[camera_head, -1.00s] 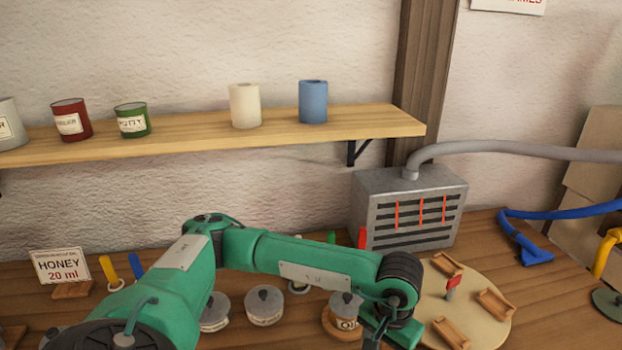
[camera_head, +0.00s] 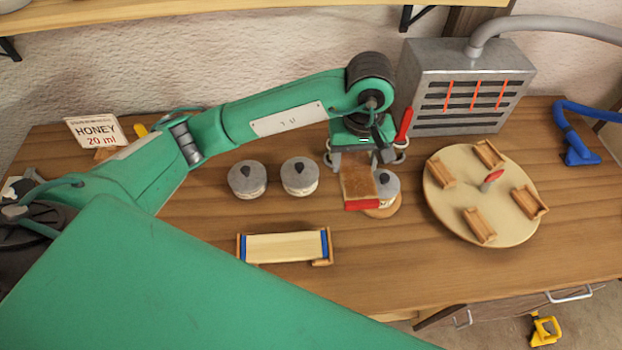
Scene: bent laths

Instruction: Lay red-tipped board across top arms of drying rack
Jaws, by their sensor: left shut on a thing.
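The red-tipped board (camera_head: 358,183) is brown with a red near end. My left gripper (camera_head: 366,158) is shut on its far part, and the board points toward me above the table. It partly covers a lidded pot behind it. A low wooden stand (camera_head: 321,262), perhaps the drying rack, sits at the front middle; a pale board with blue ends (camera_head: 285,247) lies across it. The held board is behind and to the right of this stand, apart from it. My right gripper is not in view.
Lidded pots (camera_head: 300,177) stand left of the held board. A round pale turntable (camera_head: 455,200) with several wooden cradles is at right. A grey vented box (camera_head: 462,85) with a hose stands behind. A large green part of mine covers the lower left.

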